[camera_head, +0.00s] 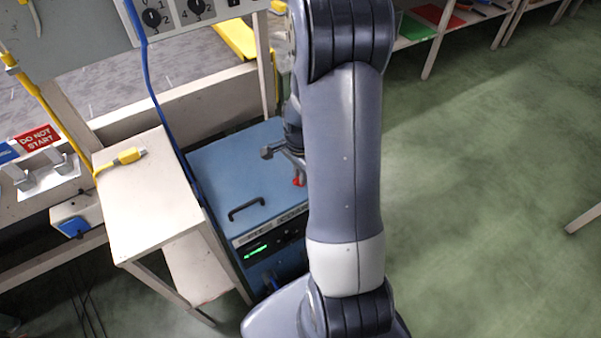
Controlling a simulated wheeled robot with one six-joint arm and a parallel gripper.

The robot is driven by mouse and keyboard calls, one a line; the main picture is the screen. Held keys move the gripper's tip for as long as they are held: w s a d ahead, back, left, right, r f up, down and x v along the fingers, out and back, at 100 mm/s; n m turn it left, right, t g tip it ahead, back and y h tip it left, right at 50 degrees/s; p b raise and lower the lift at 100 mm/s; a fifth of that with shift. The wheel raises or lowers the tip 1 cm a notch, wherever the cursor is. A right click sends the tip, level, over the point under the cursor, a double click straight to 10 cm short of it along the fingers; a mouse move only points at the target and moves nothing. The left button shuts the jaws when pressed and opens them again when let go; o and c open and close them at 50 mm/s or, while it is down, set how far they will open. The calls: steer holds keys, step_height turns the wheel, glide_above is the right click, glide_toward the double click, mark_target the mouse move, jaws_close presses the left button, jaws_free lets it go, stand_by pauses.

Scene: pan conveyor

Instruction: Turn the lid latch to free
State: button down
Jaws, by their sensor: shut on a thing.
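A blue cabinet with a flat lid (232,160) stands in the middle of the view. A black handle (246,208) sits on the lid near its front left. A small red part (299,182), which looks like the lid latch, shows at the lid's right side. My gripper (297,177) is over the lid, partly hidden behind my own arm, with its fingers shut at the red part. Which way the latch is turned is too small and too covered to tell.
A cream side table (150,205) stands left of the cabinet, with a yellow plug (128,156) on it. A blue cable (150,90) hangs down between them. A panel with dials (180,14) is above. Open green floor (470,180) lies to the right.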

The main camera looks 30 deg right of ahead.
steer(key=shift+m, duration=0.5)
stand_by(0.3)
steer(key=c, duration=1.5)
jaws_free()
step_height(320, 180, up, 11)
steer(key=shift+f+p, duration=0.1)
steer(key=shift+p, duration=0.55)
